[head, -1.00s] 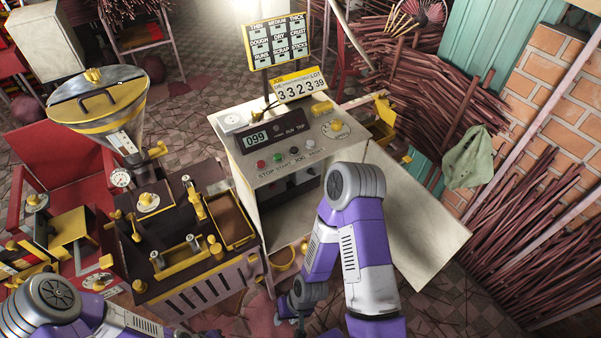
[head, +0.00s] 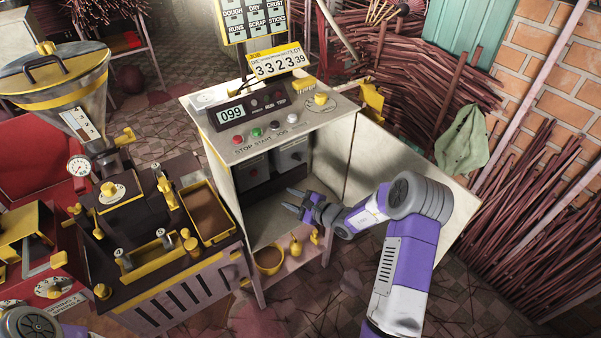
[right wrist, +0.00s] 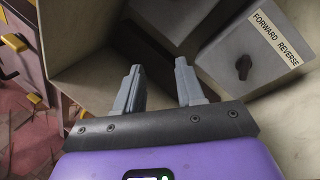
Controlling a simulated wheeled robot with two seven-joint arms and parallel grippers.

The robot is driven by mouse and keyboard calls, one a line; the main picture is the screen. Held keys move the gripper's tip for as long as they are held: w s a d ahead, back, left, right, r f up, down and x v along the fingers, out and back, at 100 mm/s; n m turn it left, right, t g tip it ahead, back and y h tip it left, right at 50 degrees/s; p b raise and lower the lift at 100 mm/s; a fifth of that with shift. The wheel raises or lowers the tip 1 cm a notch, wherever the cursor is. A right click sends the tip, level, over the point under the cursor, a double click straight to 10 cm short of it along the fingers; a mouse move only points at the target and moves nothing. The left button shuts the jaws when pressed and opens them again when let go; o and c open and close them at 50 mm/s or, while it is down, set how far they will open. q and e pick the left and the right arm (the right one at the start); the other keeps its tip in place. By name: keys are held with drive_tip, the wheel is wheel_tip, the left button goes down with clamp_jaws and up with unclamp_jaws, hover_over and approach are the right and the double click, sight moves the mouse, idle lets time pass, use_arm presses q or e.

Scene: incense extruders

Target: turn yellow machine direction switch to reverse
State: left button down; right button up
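The grey switch box (head: 291,156) is mounted inside the open control cabinet (head: 228,178), right of a second box. In the right wrist view its label (right wrist: 275,38) reads FORWARD REVERSE, and a dark direction switch knob (right wrist: 243,67) sits on its face. I cannot tell which word the knob points to. My right gripper (head: 291,199) is open and empty in front of the cabinet opening, below the switch box. Its two fingers also show in the right wrist view (right wrist: 158,72), left of the knob and apart from it. My left gripper is out of view.
The cabinet door (head: 405,150) stands open on the right. A control panel (head: 262,105) with buttons and a 099 display tops the cabinet. A lower shelf (head: 292,262) holds a yellow bowl (head: 269,260). The extruder (head: 160,225) with its hopper (head: 60,80) stands left.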

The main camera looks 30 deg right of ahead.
sight(297, 159)
drive_tip(key=w+d+r+m+t+h+b, duration=0.1)
drive_tip(key=w+d+r+m+t+h, duration=0.2)
drive_tip(key=d, duration=0.6)
drive_tip(key=shift+t+h, duration=0.3)
drive_tip(key=shift+h, duration=0.5)
drive_tip(key=w, duration=0.2)
drive_tip(key=w+b, duration=0.1)
drive_tip(key=w, duration=0.1)
drive_tip(key=w+r+b, duration=0.1)
drive_tip(key=w, duration=0.1)
drive_tip(key=shift+w+a, duration=0.2)
clamp_jaws()
